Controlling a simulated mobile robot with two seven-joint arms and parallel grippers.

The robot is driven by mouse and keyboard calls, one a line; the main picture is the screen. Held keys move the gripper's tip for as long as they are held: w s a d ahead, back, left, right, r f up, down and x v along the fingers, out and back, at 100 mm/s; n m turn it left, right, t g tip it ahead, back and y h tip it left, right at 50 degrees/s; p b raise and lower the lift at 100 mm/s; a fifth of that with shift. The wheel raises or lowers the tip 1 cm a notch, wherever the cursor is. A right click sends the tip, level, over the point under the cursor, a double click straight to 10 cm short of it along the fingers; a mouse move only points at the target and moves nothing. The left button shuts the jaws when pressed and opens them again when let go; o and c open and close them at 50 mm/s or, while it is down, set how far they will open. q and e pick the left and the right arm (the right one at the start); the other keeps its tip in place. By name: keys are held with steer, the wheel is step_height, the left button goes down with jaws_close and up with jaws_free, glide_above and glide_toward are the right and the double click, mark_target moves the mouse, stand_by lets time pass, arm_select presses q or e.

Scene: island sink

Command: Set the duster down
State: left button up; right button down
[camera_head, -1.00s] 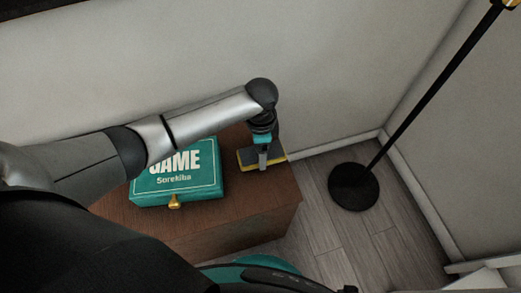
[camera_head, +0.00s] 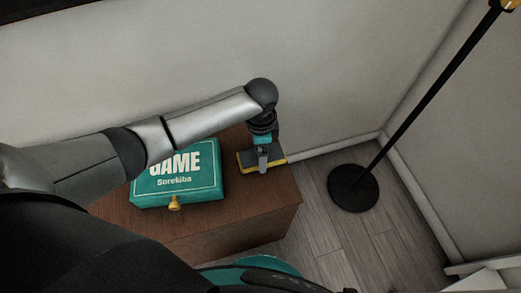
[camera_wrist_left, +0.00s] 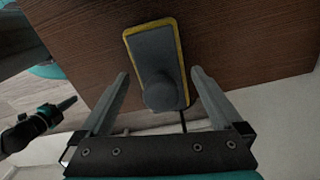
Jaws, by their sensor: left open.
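The duster is a dark grey block with a yellow edge and a rounded knob. It lies on the brown wooden cabinet top (camera_head: 215,220), near its right back end. In the head view the duster (camera_head: 247,158) is partly hidden by my left gripper (camera_head: 263,163). In the left wrist view the duster (camera_wrist_left: 152,50) lies between and beyond the two open fingers of my left gripper (camera_wrist_left: 163,88), with its knob (camera_wrist_left: 160,94) toward the gripper. A gap shows on both sides of the knob.
A teal game box (camera_head: 180,180) sits on the cabinet, left of the duster. A black lamp stand (camera_head: 353,187) stands on the floor to the right. The wall (camera_head: 180,50) is close behind the cabinet. The cabinet top in front of the duster is clear.

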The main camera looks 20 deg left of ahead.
arm_select(q)
step_height(320, 180, up, 2)
steer(key=shift+r+p, duration=0.2)
steer(key=shift+p, duration=0.25)
step_height(320, 180, up, 8)
steer(key=p, duration=0.3)
steer(key=shift+r+p, duration=0.3)
steer(key=shift+r, duration=0.25)
arm_select(e)
steer(key=s+a+r, duration=0.1)
steer(key=s+r, duration=0.2)
steer(key=s, duration=0.2)
steer(key=shift+s+a+g, duration=0.15)
steer(key=shift+s+g, duration=0.2)
steer(key=shift+g, duration=0.05)
